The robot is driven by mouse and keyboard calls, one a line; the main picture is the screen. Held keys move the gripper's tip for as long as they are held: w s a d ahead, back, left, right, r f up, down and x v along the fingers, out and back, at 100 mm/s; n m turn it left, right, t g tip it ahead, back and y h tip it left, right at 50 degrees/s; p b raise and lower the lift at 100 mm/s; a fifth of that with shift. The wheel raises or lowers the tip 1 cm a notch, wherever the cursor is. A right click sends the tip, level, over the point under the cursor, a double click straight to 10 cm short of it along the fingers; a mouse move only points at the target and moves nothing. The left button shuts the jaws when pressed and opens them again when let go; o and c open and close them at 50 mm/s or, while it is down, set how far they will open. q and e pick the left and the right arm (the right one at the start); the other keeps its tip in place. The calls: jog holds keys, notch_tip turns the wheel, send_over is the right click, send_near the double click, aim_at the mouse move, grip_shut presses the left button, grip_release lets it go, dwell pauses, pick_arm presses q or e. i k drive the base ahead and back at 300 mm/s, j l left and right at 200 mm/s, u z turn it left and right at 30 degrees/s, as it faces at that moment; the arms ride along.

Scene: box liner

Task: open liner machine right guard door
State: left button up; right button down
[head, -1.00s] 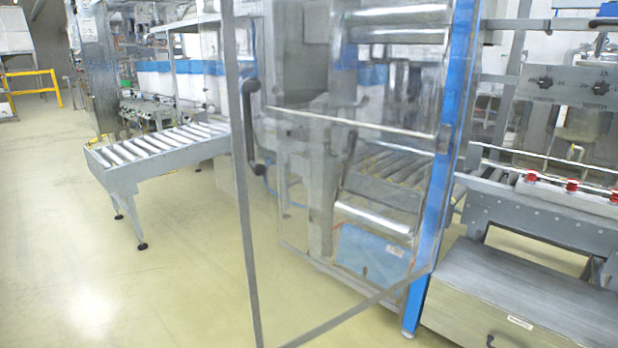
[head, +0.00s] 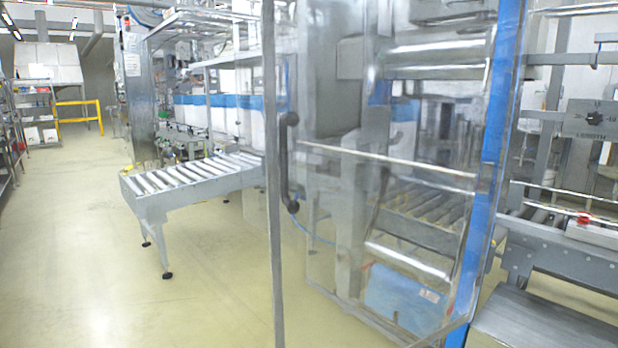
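The liner machine's guard door (head: 345,235) is a clear panel in a grey metal frame, with a horizontal bar across it. It stands swung out from the machine, its free edge toward me and its other side at the blue post (head: 497,130). A dark vertical handle (head: 288,165) sits near the free edge. Machine parts, a roller and a blue box (head: 400,298) show through the clear panel. Neither of my grippers is in the head view, and nothing is seen touching the handle.
A roller conveyor (head: 190,178) on legs extends to the left of the door. A grey metal box (head: 545,325) stands at the lower right, below another conveyor with a red button (head: 583,218). The floor (head: 100,250) at left is clear, with a yellow rail (head: 80,103) far back.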

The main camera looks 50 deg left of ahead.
aim_at(268, 8)
jog(key=j+z, duration=0.2)
jog(key=j, duration=0.2)
jog(key=j+z, duration=0.25)
jog(key=j, duration=0.2)
jog(key=k+j+z, duration=0.2)
jog(key=j, duration=0.2)
jog(key=j+z, duration=0.2)
jog(key=j, duration=0.2)
jog(key=k, duration=0.05)
